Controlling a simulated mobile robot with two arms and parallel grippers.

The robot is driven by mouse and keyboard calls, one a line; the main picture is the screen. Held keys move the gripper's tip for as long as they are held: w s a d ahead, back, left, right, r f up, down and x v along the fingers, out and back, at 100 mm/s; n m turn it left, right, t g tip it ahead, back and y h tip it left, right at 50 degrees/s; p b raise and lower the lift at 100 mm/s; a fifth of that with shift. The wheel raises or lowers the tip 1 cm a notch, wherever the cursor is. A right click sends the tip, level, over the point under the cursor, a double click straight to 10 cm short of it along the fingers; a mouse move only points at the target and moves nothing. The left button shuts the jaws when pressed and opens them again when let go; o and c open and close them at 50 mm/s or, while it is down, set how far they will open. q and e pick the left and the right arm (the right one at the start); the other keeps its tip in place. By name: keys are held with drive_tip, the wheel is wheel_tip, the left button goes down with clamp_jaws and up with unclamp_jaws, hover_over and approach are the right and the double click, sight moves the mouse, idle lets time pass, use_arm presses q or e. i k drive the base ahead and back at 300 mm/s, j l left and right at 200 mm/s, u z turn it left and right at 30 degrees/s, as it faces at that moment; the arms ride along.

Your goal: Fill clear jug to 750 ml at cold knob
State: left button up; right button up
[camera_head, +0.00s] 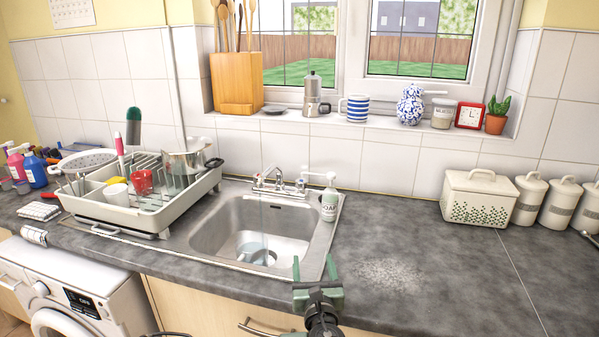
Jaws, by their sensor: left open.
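My left gripper (315,270) is open and empty, its green fingers apart at the sink's front right corner, by the counter's front edge. The steel sink (215,232) holds pale and bluish items (257,252) in its basin, too small to identify. The mixer tap (279,178) stands behind the basin with a left knob (259,182) and a right knob (300,184). A faint clear streak hangs below the spout; I cannot tell whether it is water. I cannot make out a clear jug for certain. My right gripper is not in view.
A soap dispenser (329,203) stands at the sink's back right. A full dish rack (106,216) stands on the left. A white bread bin (478,197) and canisters (528,198) line the back right. The counter (450,275) right of the sink is mostly clear, with a pale powdery patch.

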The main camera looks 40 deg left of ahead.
sight(301, 183)
drive_tip(key=i+j, duration=0.25)
drive_tip(key=j, duration=0.2)
drive_tip(key=i+j, duration=0.25)
drive_tip(key=j, duration=0.2)
drive_tip(key=i+j, duration=0.3)
drive_tip(key=j, duration=0.1)
